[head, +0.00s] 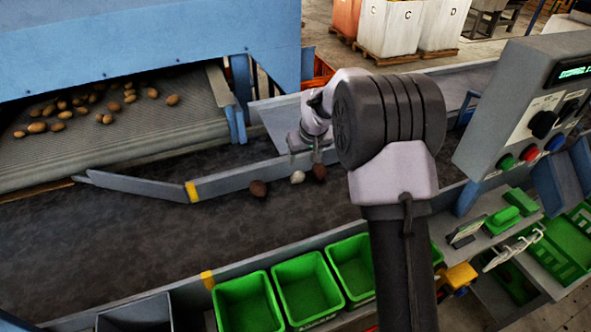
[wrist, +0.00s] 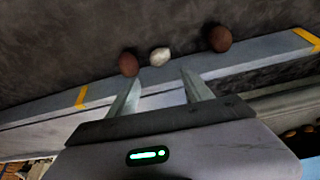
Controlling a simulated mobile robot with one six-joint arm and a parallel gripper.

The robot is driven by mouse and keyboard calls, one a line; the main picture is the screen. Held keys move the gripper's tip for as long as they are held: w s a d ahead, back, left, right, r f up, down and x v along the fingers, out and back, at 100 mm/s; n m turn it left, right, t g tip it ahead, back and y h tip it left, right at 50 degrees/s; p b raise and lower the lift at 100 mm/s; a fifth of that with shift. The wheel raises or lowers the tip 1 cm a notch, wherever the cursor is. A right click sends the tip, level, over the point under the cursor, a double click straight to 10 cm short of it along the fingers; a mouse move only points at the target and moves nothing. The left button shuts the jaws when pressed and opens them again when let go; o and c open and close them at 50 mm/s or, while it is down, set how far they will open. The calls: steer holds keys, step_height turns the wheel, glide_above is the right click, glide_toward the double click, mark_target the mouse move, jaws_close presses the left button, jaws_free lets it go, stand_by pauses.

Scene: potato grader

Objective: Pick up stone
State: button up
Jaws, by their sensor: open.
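A pale, whitish lump that looks like the stone (head: 297,177) lies on the dark belt between two brown lumps. It also shows in the wrist view (wrist: 160,56), just beyond the gap between my fingers. My gripper (head: 305,156) is open and empty above the belt's far guide rail. In the wrist view its fingers (wrist: 161,78) point toward the stone and do not touch it. One brown lump (wrist: 128,64) sits close beside the stone, near a fingertip. The other brown lump (wrist: 220,39) lies farther off.
A grey guide rail with yellow tape (head: 150,188) runs along the belt's far side. Green bins (head: 248,303) line the near side. Potatoes (head: 58,115) lie on the upper conveyor. A control box (head: 540,105) stands at right. The dark belt (head: 110,240) is clear at left.

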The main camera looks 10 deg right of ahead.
steer(key=b, duration=0.2)
glide_toward(298, 175)
steer(key=x, duration=0.4)
steer(key=shift+w+f, duration=0.2)
steer(key=shift+f, duration=0.15)
steer(key=b+x, duration=0.2)
steer(key=x, duration=0.3)
steer(key=shift+f, duration=0.25)
steer(key=shift+r, duration=0.1)
steer(key=c, duration=1.3)
